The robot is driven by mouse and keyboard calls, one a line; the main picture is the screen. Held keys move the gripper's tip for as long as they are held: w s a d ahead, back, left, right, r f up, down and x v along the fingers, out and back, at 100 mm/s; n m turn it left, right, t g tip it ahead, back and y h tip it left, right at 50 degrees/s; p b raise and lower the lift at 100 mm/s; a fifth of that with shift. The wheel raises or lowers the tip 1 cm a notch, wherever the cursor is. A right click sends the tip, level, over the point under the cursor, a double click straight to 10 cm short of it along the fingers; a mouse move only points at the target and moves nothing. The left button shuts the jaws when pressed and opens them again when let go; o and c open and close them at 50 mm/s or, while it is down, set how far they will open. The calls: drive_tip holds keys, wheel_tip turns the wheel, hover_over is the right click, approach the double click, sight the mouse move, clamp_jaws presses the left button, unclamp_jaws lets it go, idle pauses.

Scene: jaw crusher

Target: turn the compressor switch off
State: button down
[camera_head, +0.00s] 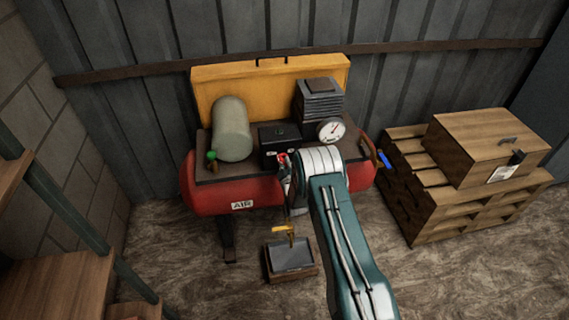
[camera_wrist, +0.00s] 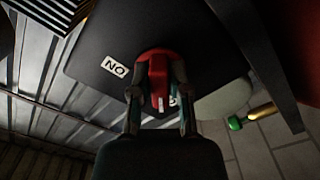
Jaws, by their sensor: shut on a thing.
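The compressor has a red tank (camera_head: 210,198) marked AIR. A black switch box (camera_head: 275,139) sits on its top plate, with a red switch (camera_head: 282,158) on the near face. In the wrist view the red switch (camera_wrist: 157,62) stands between the two fingers of my gripper (camera_wrist: 158,95), which are shut on it. A white ON label (camera_wrist: 114,66), upside down there, lies left of the switch. A second pale label is mostly hidden behind the right finger. A white mark shows on the switch's red handle. In the head view my arm partly hides my gripper (camera_head: 288,172).
A pressure gauge (camera_head: 331,131), a finned block (camera_head: 319,99) and a grey cylinder (camera_head: 231,129) surround the switch box. A green-knobbed valve (camera_head: 212,157) is at left. A wooden box (camera_head: 485,145) on pallets (camera_head: 425,205) stands right. A small tray (camera_head: 290,262) lies below.

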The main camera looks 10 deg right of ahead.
drive_tip(key=shift+a+f, duration=0.15)
drive_tip(key=c, duration=0.6)
unclamp_jaws()
drive_tip(key=s, duration=1.2)
drive_tip(key=shift+w, duration=0.1)
